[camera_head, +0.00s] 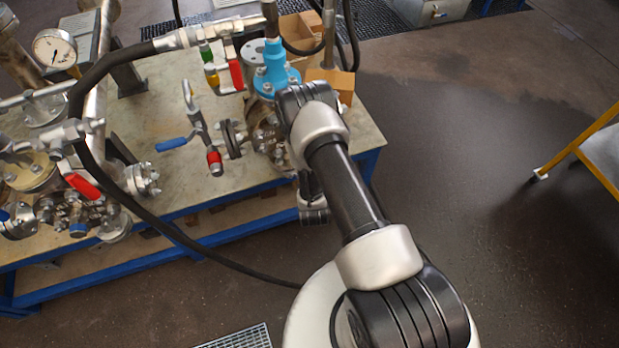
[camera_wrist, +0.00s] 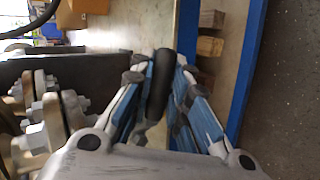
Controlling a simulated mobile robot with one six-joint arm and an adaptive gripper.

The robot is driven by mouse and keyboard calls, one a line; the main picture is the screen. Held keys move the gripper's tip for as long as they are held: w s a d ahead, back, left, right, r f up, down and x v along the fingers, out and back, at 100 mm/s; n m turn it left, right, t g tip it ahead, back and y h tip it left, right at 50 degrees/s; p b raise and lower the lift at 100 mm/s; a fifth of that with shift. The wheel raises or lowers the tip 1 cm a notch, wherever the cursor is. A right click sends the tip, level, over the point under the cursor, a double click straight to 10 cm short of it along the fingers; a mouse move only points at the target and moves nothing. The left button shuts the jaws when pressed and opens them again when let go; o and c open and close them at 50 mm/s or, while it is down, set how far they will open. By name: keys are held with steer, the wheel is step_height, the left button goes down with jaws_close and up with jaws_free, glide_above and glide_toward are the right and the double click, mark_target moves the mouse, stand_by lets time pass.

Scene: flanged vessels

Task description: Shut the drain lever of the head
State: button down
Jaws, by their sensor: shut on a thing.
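In the wrist view my gripper (camera_wrist: 160,78) has its two blue-padded fingers closed on a dark, rounded lever grip (camera_wrist: 158,85), which stands lengthwise between them. The lever's root and its valve are hidden by the fingers, so its angle to the pipe cannot be told. Bolted flanges (camera_wrist: 48,118) lie close to the left of the gripper. In the head view the vessel head with its light-blue flanged neck (camera_head: 272,72) stands at the table's right end. My arm covers its right side, and the gripper and the held lever are hidden there.
A steel-topped table (camera_head: 345,133) with a blue frame carries the vessels. Red levers (camera_head: 235,74) and a blue lever (camera_head: 172,143) stand out left of my arm. A black hose (camera_head: 150,218) loops over the table's front. The floor (camera_head: 475,125) to the right is open.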

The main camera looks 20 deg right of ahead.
steer(key=shift+d+r+n+h, duration=0.1)
steer(key=shift+r+n+h, duration=0.5)
steer(key=shift+r+h, duration=0.25)
steer(key=c, duration=1.8)
jaws_free()
steer(key=v, duration=1.2)
steer(key=shift+s+f, duration=0.15)
steer(key=shift+f, duration=0.1)
